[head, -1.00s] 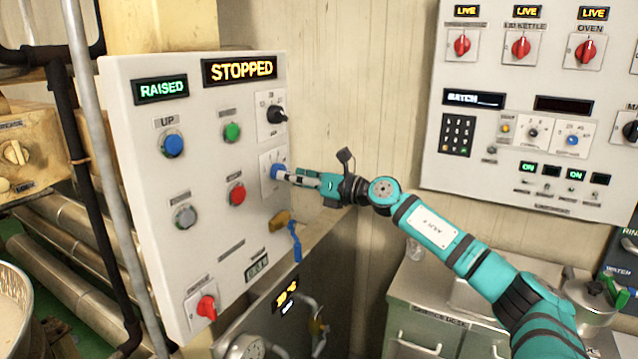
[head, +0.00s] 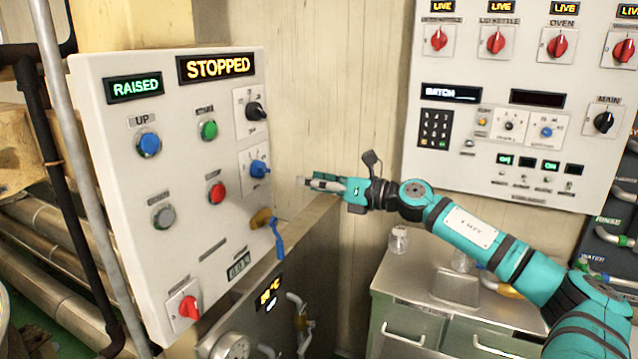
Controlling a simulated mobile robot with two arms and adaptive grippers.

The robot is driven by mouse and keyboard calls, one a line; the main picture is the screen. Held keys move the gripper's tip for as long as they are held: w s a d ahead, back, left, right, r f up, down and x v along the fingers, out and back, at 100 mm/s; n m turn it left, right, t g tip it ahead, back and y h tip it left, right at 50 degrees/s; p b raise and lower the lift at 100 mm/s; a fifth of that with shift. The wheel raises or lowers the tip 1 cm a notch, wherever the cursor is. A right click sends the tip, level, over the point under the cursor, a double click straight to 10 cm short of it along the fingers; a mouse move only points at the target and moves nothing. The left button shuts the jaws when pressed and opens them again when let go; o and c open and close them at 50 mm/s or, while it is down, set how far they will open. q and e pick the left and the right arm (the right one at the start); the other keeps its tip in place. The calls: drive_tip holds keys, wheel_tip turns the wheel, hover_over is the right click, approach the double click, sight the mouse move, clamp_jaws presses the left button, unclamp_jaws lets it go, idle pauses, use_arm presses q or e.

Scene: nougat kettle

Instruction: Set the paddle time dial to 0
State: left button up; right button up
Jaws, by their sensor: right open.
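A blue dial (head: 259,169) sits on a small white scale plate on the right side of the near control panel (head: 190,265), below a black dial (head: 256,111). I take the blue dial to be the paddle time dial; its printed label and numbers are too small to read. Its knob points to the right. My right gripper (head: 305,182) is open and empty, a short way to the right of the blue dial and apart from it. My left gripper is not in view.
The panel also carries blue, green, red and grey buttons, a red switch (head: 184,308) and displays reading RAISED and STOPPED (head: 216,67). A yellow key-like part with a blue tag (head: 273,228) hangs below the dial. A second panel (head: 440,180) is on the back wall.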

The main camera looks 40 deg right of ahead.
drive_tip(key=shift+s+d, duration=0.2)
drive_tip(key=shift+s, duration=0.25)
idle(0.4)
